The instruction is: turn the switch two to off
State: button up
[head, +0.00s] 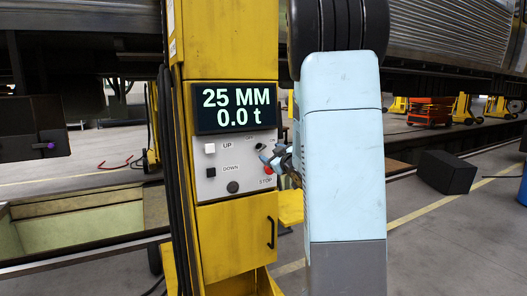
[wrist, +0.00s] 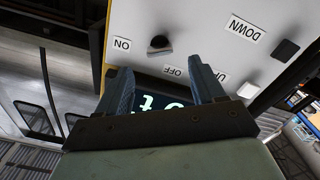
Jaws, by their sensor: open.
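The control panel (head: 222,186) is a grey plate on a yellow lifting column. A dark rotary switch (wrist: 159,46) shows in the wrist view, with an ON label (wrist: 122,44) to its left and an OFF label (wrist: 171,71) below it. Its exact setting is hard to tell. No label "two" is readable.
A display (head: 235,108) reading "25 MM 0.0 t" is above the panel. A white UP button (head: 210,148), a black DOWN button (head: 211,172) and a red STOP button (head: 268,170) are close by. A railcar (head: 440,35) stands behind; a black box (head: 447,172) lies on the floor.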

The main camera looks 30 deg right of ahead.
aim_at(263, 149)
jog(key=w, duration=0.7)
jog(key=c, duration=1.1)
jog(key=shift+o, duration=0.2)
jog(key=shift+n, duration=0.5)
jog(key=n, duration=1.1)
jog(key=shift+a+f, duration=0.1)
jog(key=shift+f, duration=0.15)
jog(key=shift+s, duration=0.1)
